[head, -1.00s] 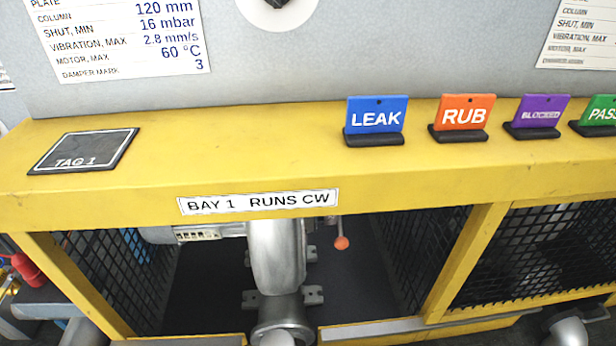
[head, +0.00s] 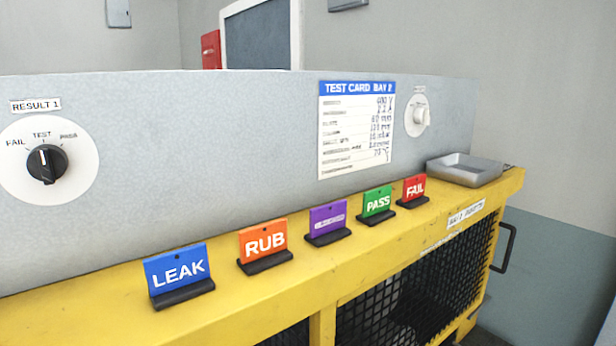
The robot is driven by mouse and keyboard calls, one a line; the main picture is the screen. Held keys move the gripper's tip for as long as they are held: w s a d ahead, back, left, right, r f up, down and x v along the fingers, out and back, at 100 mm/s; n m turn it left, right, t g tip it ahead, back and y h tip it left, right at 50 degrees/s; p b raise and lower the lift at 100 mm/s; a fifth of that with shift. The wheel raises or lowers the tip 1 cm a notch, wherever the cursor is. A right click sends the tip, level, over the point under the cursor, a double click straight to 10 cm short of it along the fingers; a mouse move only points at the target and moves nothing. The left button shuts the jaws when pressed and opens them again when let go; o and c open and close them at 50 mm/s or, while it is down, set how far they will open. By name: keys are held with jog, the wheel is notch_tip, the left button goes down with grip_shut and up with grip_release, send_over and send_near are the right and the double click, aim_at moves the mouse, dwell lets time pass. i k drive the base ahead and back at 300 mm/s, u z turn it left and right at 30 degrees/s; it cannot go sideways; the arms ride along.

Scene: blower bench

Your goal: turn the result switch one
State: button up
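The result switch one (head: 47,164) is a black rotary knob on a round white dial plate (head: 76,184), at the left of the grey panel in the head view. A label reading RESULT 1 (head: 35,105) is above it. FAIL, TEST and PASS are printed over the knob from left to right. The knob's light mark looks roughly upright, near TEST, but it is too small to be sure. My gripper is not in view, and nothing touches the knob.
Coloured tags LEAK (head: 179,275), RUB (head: 264,246), purple (head: 328,223), PASS (head: 378,204) and FAIL (head: 413,190) stand along the yellow ledge (head: 90,290) below the panel. A test card (head: 356,130), a white knob (head: 418,116) and a metal tray (head: 464,169) are rightward.

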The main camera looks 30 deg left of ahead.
aim_at(47, 164)
jog(key=u, duration=1.7)
